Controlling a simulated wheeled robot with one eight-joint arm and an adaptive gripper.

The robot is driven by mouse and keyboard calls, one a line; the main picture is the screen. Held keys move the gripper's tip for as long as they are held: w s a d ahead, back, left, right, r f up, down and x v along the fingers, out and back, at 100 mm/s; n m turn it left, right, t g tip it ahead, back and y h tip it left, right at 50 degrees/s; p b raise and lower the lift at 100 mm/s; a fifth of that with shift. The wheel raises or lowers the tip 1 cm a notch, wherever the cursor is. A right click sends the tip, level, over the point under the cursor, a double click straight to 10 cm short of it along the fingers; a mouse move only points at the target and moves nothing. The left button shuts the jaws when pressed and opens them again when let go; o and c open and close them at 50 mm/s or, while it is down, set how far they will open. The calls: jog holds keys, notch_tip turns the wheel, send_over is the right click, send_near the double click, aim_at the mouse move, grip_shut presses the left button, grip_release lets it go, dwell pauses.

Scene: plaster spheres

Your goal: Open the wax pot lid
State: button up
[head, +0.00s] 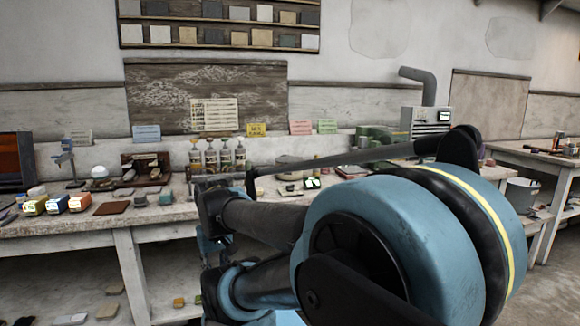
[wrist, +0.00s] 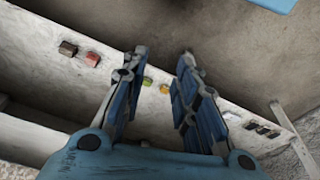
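I cannot pick out the wax pot or its lid for certain. A low, pale, round container (head: 289,161) stands at the back of the workbench in the head view, partly hidden behind my arm. In the head view my arm hides much of the gripper.
The workbench (head: 70,222) holds several bottles (head: 211,157), small coloured boxes (head: 56,204) and a dark brown slab (head: 112,208) on its left part. A grey machine with a pipe (head: 428,120) stands at the back right. Small blocks (wrist: 92,58) lie on the lower shelf.

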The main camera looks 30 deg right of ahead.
jog(key=shift+w, duration=0.25)
